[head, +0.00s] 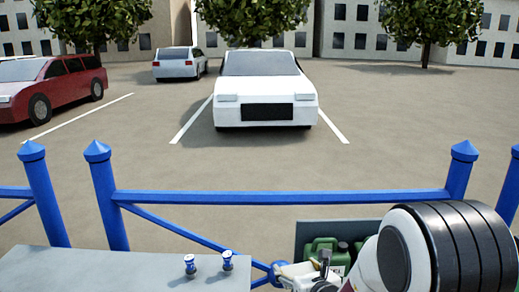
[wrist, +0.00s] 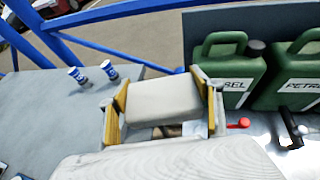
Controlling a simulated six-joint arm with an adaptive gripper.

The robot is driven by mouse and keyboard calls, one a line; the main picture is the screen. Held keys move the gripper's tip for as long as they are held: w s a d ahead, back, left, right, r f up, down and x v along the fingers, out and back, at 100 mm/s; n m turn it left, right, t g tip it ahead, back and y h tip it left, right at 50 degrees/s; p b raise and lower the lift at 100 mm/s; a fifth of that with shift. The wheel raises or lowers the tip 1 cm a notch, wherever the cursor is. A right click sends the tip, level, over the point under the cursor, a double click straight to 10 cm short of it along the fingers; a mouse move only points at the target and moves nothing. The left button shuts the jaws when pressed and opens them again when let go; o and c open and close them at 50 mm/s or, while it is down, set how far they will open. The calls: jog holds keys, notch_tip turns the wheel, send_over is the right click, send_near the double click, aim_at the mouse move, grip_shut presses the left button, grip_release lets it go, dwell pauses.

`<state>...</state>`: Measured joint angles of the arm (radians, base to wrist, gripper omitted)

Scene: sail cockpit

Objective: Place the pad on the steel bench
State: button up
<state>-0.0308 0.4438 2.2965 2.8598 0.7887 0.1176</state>
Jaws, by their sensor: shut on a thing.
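The pad (wrist: 162,103) is a pale, off-white block with rounded edges. In the wrist view it sits between the two yellow-lined fingers of my gripper (wrist: 163,97), which is shut on it. In the head view my gripper (head: 303,271) is low, right of centre, just right of the bench; the pad is hard to make out there. The steel bench (head: 110,274) is a flat grey top at the lower left of the head view. It also shows on the left of the wrist view (wrist: 45,110). The pad appears near the bench's right edge; its height above the surface is unclear.
Two small blue-and-white items (head: 190,266) (head: 228,261) stand on the bench near its right end. Green fuel cans (wrist: 228,70) (wrist: 288,75) stand right of the gripper, before a grey panel (wrist: 280,22). A blue railing (head: 280,197) runs behind. The bench's left part looks clear.

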jog(key=d+r+m+h, duration=0.1)
jog(key=d, duration=0.6)
jog(key=s+d+r+m+h, duration=0.1)
jog(key=d+r+h, duration=0.1)
jog(key=d, duration=0.5)
jog(key=shift+s+r+m+t, duration=0.25)
jog(key=shift+m+t, duration=0.05)
jog(key=shift+m, duration=0.1)
notch_tip(320, 180, up, 8)
jog(key=f+n+y, duration=0.1)
jog(key=n+y, duration=0.1)
send_over(300, 271)
jog(key=s+a+r+n+g+y, duration=0.15)
jog(key=s+a+r, duration=0.25)
jog(key=a+r, duration=0.55)
jog(key=s+a+r+n+g+y, duration=0.1)
jog(key=s+a+r+n+y, duration=0.1)
jog(key=s+a+r, duration=0.4)
jog(key=s+a+r+n+y, duration=0.2)
jog(key=s+a+r, duration=0.4)
jog(key=s+a, duration=0.4)
jog(key=s+y, duration=0.1)
jog(key=s, duration=0.2)
jog(key=shift+a+g, duration=0.15)
jog(key=shift+g, duration=0.2)
